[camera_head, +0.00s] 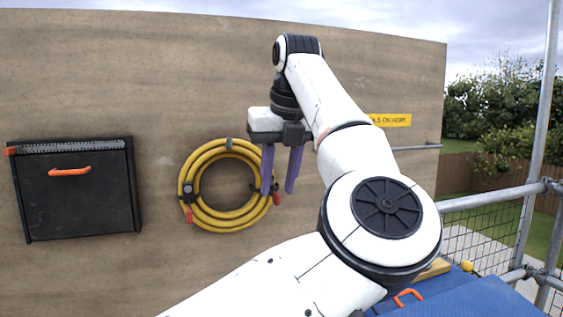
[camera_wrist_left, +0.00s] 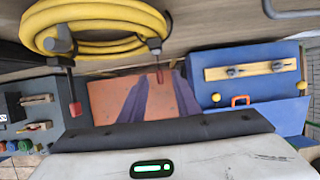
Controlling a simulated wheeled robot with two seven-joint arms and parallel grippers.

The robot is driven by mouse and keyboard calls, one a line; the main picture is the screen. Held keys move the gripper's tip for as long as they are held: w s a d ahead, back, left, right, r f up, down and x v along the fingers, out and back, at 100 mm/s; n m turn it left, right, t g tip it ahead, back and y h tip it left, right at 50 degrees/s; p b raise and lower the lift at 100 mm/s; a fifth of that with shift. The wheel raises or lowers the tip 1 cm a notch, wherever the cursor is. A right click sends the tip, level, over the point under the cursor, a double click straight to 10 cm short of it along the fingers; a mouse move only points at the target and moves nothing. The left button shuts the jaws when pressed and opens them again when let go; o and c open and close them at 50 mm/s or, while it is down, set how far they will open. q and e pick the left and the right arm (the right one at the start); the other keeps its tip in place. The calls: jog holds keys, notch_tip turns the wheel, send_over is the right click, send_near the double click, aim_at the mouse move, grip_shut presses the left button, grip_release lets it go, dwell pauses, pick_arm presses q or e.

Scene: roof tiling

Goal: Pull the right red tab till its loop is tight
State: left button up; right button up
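A coiled yellow hose (camera_head: 221,147) hangs on the brown board. A red tab (camera_head: 277,199) hangs at its right side; in the left wrist view this right tab (camera_wrist_left: 160,77) hangs below a black strap (camera_wrist_left: 154,45) around the hose. The left red tab (camera_head: 188,216) hangs at the coil's lower left. My left gripper (camera_head: 278,192) points down at the coil's right edge, its purple fingers apart. In the left wrist view the right tab shows between the fingertips; I cannot tell whether they touch it. How tight the loop is cannot be seen. My right gripper is out of view.
A black case (camera_head: 80,190) with an orange handle is on the board at left. A metal rail (camera_head: 425,147) and yellow sign (camera_head: 390,120) are at right. A blue box (camera_wrist_left: 250,75) stands below the board. Scaffold tubes (camera_head: 490,198) stand at far right.

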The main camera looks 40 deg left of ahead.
pick_arm(q)
jog(key=shift+x, duration=0.85)
jog(key=shift+c, duration=0.5)
grip_shut()
